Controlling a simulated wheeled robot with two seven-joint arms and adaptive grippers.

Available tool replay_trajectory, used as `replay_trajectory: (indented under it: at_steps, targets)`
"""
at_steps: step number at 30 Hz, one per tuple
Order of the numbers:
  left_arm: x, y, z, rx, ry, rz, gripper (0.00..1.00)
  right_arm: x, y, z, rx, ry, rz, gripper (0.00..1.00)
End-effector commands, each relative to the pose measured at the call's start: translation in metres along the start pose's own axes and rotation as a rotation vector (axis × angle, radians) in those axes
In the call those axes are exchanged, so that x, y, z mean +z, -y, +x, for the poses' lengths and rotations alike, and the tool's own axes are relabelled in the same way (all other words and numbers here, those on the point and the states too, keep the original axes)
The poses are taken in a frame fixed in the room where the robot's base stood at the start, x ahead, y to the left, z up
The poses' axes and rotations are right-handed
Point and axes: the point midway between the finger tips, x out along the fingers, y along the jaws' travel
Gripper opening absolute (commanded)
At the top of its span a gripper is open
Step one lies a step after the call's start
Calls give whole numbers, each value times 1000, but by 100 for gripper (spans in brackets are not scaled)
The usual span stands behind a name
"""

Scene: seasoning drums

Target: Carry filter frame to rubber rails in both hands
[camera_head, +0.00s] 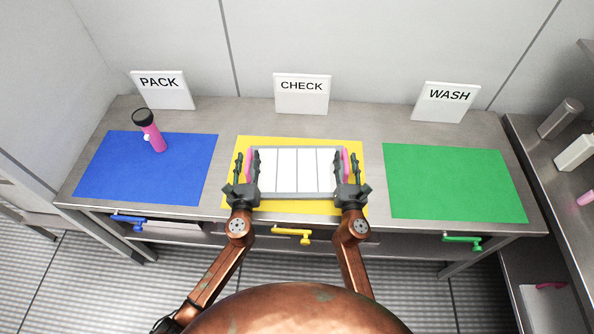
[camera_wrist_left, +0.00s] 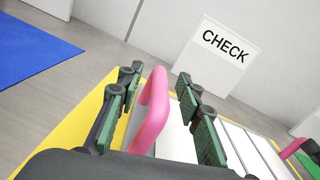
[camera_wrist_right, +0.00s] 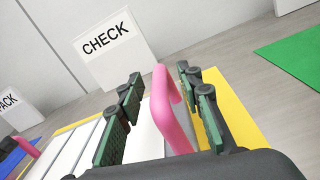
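The filter frame (camera_head: 296,195), grey with white slats and a pink handle at each end, lies on the yellow mat (camera_head: 240,143) before the CHECK sign. My left gripper (camera_head: 246,160) is open, with its fingers on either side of the left pink handle (camera_wrist_left: 151,108), gaps showing. My right gripper (camera_head: 345,160) is open around the right pink handle (camera_wrist_right: 171,110), also with gaps. Neither grips its handle. I cannot make out any rubber rails in these views.
A blue mat (camera_head: 185,180) with a pink, black-topped bottle (camera_head: 153,135) is at left. An empty green mat (camera_head: 455,180) is at right. PACK (camera_head: 161,90), CHECK (camera_head: 302,94) and WASH (camera_head: 446,103) signs stand behind. A side shelf at right holds containers (camera_head: 560,118).

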Motion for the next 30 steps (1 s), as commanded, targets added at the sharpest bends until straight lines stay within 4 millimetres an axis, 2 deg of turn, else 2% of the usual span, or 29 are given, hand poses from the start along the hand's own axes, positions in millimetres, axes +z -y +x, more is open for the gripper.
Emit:
replay_trajectory:
  at_steps: [3,18,30]
  targets:
    - [0,0,0,0,0,0,33,0,0,0,0,0,0,33]
    - [0,0,0,0,0,0,0,0,0,0,0,0,0,0]
    - [0,0,-1,-1,-1,0,0,0,0,0,0,0,1,0]
